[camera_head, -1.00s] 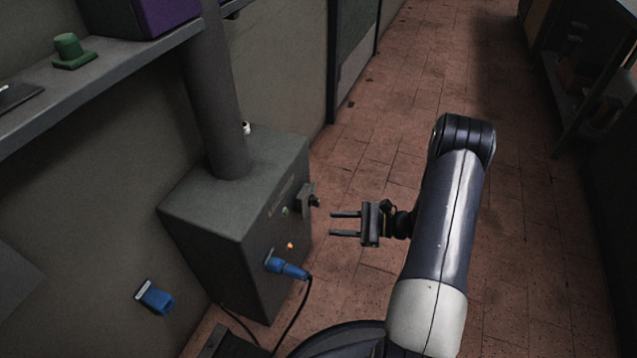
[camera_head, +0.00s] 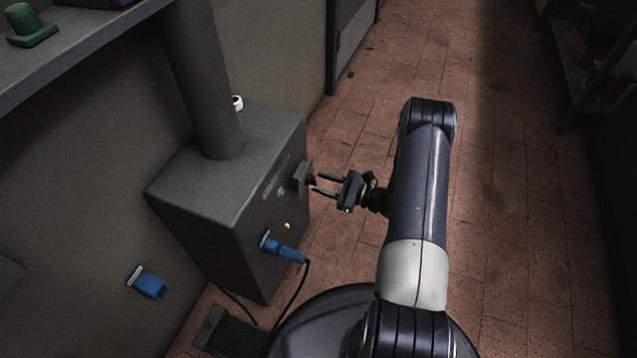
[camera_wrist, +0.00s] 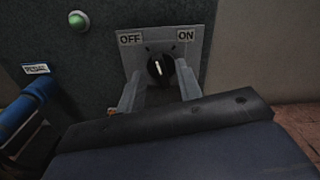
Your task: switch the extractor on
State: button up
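The extractor is a dark grey box (camera_head: 228,185) with a thick pipe (camera_head: 205,85) rising from its top. A grey switch plate (camera_head: 302,176) stands out from its side. In the wrist view the plate (camera_wrist: 196,60) reads OFF at left and ON at right, with a black rotary knob (camera_wrist: 161,70) below. The knob's white mark stands near upright, its top leaning slightly left. My gripper (camera_head: 316,184) is open at the plate. In the wrist view its fingers (camera_wrist: 160,86) stand apart, one on each side of the knob; whether they touch it I cannot tell.
A green lamp (camera_wrist: 79,20) sits left of the plate. A blue plug (camera_head: 287,250) with a black cable sticks out below it, near an orange light (camera_head: 287,226). A blue socket (camera_head: 149,284) is on the wall. A shelf (camera_head: 75,58) hangs upper left. Tiled floor at right is clear.

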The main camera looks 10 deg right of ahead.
jog(key=shift+x, duration=0.95)
grip_shut()
